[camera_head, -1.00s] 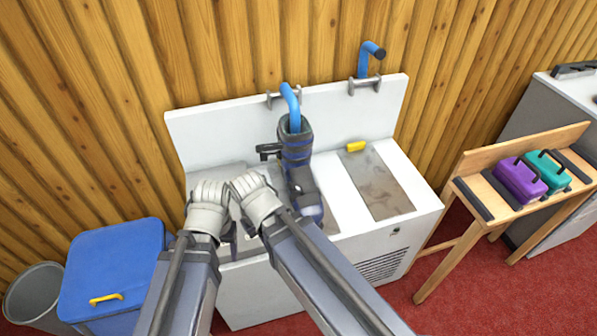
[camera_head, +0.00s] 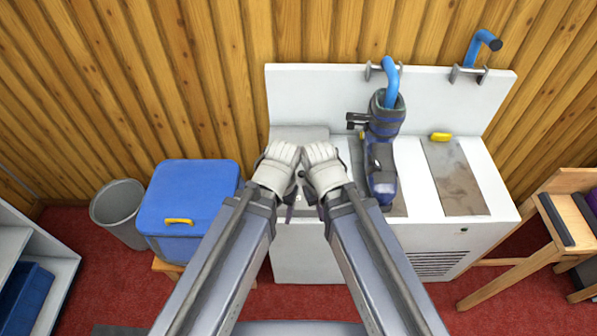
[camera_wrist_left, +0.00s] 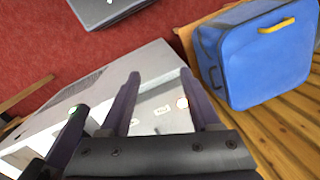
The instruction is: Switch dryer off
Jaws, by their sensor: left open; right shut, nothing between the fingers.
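The dryer (camera_head: 430,237) is a white cabinet with a raised back panel and blue pipes. A dark boot-like piece (camera_head: 381,170) hangs on the nearer pipe. My left gripper (camera_head: 288,197) is at the cabinet's front left edge, open. A green spot (camera_wrist_left: 73,108) shows at the left. My right gripper (camera_head: 316,205) is shut and empty beside the left one, its tips mostly hidden.
A blue lidded bin (camera_head: 195,195) with a yellow handle and a grey bucket (camera_head: 119,205) stand left of the dryer. A wooden bench (camera_head: 545,235) is at the right. A yellow piece (camera_head: 440,137) lies on the dryer top. Red carpet is open in front.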

